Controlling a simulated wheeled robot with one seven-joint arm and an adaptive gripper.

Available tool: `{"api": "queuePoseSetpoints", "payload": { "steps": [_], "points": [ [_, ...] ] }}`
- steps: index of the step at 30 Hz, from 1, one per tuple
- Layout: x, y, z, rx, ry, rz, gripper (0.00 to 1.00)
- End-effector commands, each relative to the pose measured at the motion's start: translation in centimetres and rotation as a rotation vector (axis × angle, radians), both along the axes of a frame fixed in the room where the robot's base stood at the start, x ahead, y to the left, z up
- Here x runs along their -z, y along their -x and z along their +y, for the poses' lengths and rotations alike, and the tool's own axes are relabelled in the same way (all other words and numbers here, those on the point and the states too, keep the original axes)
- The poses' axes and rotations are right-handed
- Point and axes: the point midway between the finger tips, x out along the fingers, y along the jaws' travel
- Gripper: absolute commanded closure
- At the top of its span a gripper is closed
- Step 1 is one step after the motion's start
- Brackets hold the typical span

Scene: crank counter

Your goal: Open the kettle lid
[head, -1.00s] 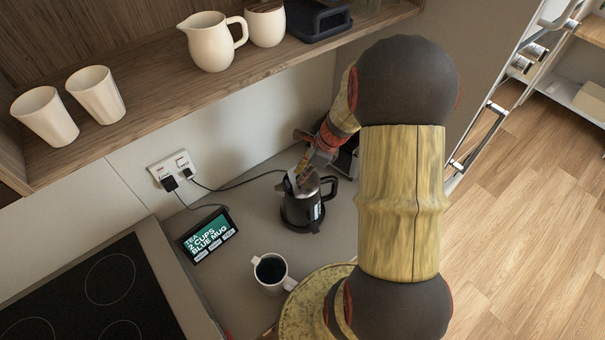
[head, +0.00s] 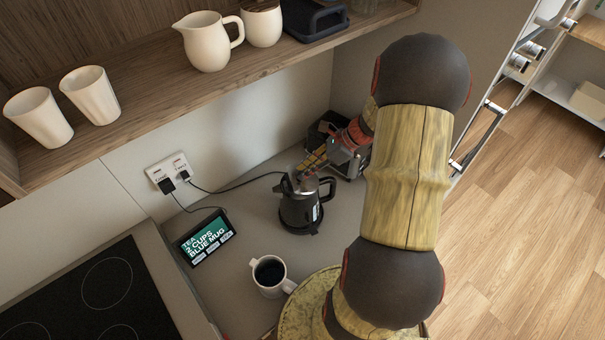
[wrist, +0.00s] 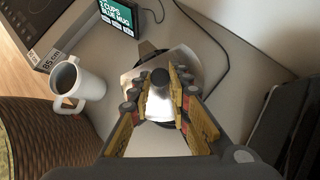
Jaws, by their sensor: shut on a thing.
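The black kettle (head: 298,210) stands on the counter, its handle on the right side and its spout end at the left. Its silver lid (wrist: 130,84) faces the wrist camera, with a dark round knob (wrist: 160,77) at its middle. My gripper (wrist: 160,88) is shut on the knob, one finger at each side. In the head view my gripper (head: 308,166) reaches the kettle's top from behind and the right, tilted. The lid is small and partly hidden there, so I cannot tell how far it stands off the rim.
A white mug (head: 270,275) with dark liquid stands in front of the kettle. A small display (head: 207,238) and a wall socket (head: 168,172) with cables are at the left. A wooden shelf (head: 140,95) with cups and a jug hangs above. The hob (head: 80,300) is at lower left.

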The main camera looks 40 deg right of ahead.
Motion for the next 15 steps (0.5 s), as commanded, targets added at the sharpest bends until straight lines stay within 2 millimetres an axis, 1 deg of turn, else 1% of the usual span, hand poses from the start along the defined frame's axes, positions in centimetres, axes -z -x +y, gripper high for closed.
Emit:
{"api": "queuePoseSetpoints", "payload": {
  "steps": [1,10,15],
  "points": [
    [-0.1,0.2,-0.5,0.007,-0.044,-0.018,1.0],
    [-0.9,1.1,-2.4,0.004,-0.302,-0.144,1.0],
    [-1.1,1.7,-3.4,0.003,-0.443,-0.212,1.0]
  ]
}}
